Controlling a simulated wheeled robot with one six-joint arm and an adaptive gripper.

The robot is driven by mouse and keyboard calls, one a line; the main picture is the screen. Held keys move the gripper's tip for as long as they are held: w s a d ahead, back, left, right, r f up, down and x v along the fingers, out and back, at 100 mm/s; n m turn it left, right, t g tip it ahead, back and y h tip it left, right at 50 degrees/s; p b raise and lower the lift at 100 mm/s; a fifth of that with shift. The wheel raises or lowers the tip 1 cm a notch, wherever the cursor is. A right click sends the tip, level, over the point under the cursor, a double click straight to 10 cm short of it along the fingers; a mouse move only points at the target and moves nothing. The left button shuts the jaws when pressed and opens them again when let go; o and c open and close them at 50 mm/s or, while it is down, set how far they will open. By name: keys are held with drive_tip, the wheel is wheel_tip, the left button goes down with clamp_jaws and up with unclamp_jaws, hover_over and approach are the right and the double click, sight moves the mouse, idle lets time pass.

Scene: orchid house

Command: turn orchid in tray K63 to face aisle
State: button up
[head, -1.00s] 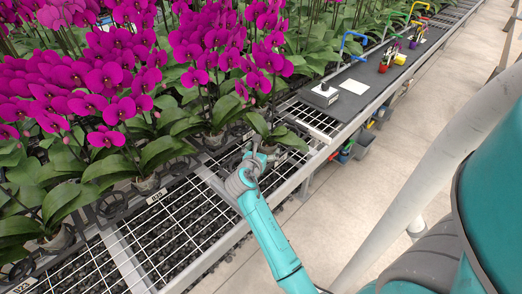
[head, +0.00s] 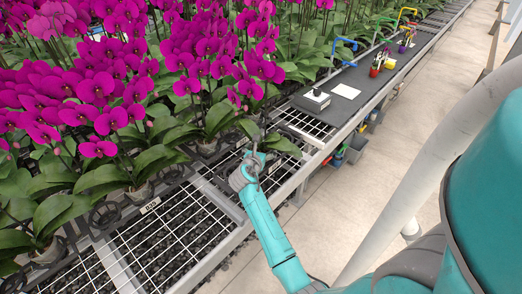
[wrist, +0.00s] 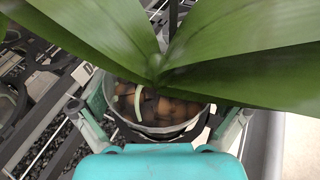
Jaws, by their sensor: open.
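A magenta orchid with broad green leaves (head: 283,144) stands at the aisle-side end of its bench row, at my gripper (head: 262,143). In the wrist view its leaves (wrist: 235,55) spread over a pale round pot (wrist: 165,128) with bark and a pale root inside. My gripper (wrist: 155,118) is open, with one finger on each side of the pot. I cannot tell whether the fingers touch it. The leaves hide part of the pot rim. No label reading K63 is legible, and the blooms are outside the wrist view.
Other potted orchids (head: 100,90) crowd the bench on the left. Empty white wire mesh (head: 165,240) lies on the aisle side. A dark work surface (head: 375,82) with a white block (head: 316,99) and a white card (head: 346,91) is beyond. The pale aisle floor (head: 440,120) is clear.

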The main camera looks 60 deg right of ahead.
drive_tip(key=c, duration=1)
drive_tip(key=shift+r, duration=0.1)
drive_tip(key=shift+r, duration=0.25)
